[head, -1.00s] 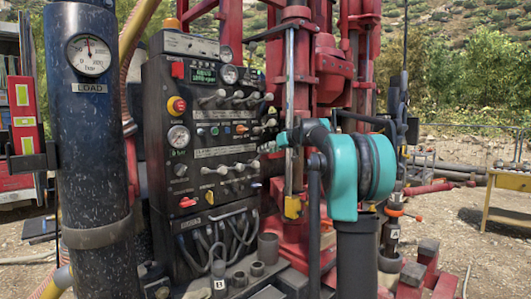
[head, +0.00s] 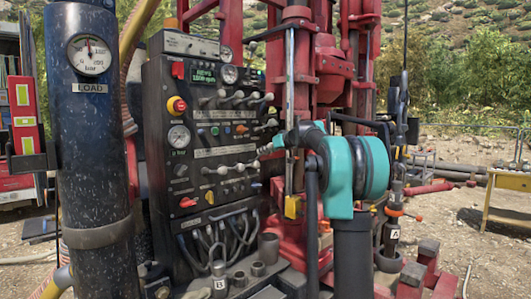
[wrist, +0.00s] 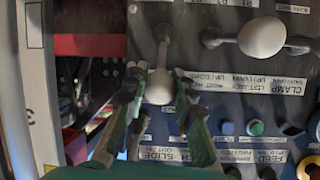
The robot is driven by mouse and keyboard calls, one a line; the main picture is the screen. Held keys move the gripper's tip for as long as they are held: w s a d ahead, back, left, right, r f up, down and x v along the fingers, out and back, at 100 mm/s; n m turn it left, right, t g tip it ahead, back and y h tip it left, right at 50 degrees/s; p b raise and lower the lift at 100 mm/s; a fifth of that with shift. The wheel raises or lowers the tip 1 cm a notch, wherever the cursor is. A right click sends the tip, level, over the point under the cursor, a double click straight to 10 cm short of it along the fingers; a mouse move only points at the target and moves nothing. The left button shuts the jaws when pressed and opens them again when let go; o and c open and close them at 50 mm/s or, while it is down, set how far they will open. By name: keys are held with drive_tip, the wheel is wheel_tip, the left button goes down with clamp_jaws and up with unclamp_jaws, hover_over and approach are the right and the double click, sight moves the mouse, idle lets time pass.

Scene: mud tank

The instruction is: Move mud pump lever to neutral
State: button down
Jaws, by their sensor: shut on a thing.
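In the wrist view a metal lever with a pale round knob (wrist: 160,88) hangs from a dark labelled panel. My gripper (wrist: 161,98) has its two greenish fingers on either side of the knob and is shut on it. The small label beside this lever is too blurred to read with certainty, and I see no readable mud pump label. In the head view my gripper (head: 264,149) is small and dark at the right edge of the control panel (head: 203,215), near the middle levers. The held knob cannot be made out there.
Another pale-knobbed lever (wrist: 262,38) is close to the right of the held one, above a CLAMP label. Coloured buttons (wrist: 256,127) lie below. In the head view, a black LOAD column (head: 92,165) stands left and red rig posts (head: 302,60) stand behind my arm.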

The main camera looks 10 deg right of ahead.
drive_tip(key=f, duration=0.1)
drive_tip(key=s+d+f+t+y, duration=0.1)
drive_tip(key=f, duration=0.1)
drive_tip(key=f+t, duration=0.1)
drive_tip(key=f, duration=0.1)
drive_tip(key=shift+s+d, duration=0.15)
drive_tip(key=shift+s, duration=0.25)
drive_tip(key=c, duration=1.3)
unclamp_jaws()
drive_tip(key=shift+o, duration=0.2)
drive_tip(key=v, duration=1.2)
